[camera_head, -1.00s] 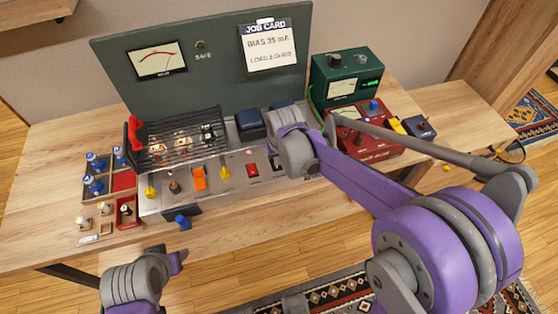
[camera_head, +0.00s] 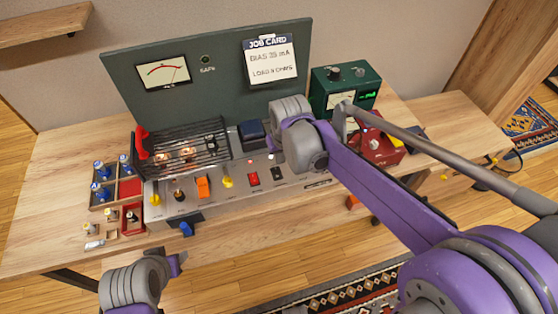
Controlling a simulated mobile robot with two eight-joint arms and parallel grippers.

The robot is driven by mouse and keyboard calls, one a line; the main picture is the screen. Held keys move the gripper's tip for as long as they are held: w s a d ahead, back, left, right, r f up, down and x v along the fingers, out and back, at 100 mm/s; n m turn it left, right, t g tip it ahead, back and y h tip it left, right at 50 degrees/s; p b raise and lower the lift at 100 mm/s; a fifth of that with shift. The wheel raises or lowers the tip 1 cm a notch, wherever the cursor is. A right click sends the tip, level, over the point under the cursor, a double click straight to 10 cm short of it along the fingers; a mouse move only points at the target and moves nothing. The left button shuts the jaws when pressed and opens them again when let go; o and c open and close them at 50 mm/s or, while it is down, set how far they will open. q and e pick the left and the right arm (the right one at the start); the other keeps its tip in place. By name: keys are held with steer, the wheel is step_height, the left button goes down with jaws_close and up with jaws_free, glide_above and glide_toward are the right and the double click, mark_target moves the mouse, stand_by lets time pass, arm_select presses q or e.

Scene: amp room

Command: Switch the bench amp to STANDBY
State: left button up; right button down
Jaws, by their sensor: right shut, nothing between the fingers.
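The bench amp (camera_head: 295,185) is a long grey chassis on the bench, with glowing tubes under a black cage (camera_head: 210,148). Its front row shows yellow knobs, an orange switch (camera_head: 203,187), a red rocker (camera_head: 253,178) and a dark rocker (camera_head: 278,174). Labels are too small to read. My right gripper (camera_head: 274,143) is shut and empty above the chassis's right part; its fingertips are mostly hidden by the wrist. My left gripper (camera_head: 177,262) is low in front of the bench, apart from the amp; its jaws cannot be made out.
A meter panel (camera_head: 210,100) with a job card (camera_head: 269,60) stands behind. A green meter box (camera_head: 365,80) and red box (camera_head: 380,148) stand at right, partly behind my arm. A parts tray (camera_head: 103,213) is at left. Bare wood lies further left.

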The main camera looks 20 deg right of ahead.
steer(key=v, duration=0.2)
steer(key=s+v, duration=0.1)
steer(key=v, duration=0.1)
steer(key=shift+s+r, duration=0.15)
steer(key=shift+r, duration=0.1)
steer(key=s+d+f+t, duration=0.1)
steer(key=s+d+f, duration=0.1)
steer(key=s, duration=0.6)
steer(key=s+d+f+t, duration=0.1)
steer(key=s+f, duration=0.3)
steer(key=s, duration=0.5)
steer(key=shift+s+d+t, duration=0.2)
steer(key=shift+d+t, duration=0.1)
steer(key=shift+d, duration=0.3)
steer(key=shift+f, duration=0.1)
stand_by(0.7)
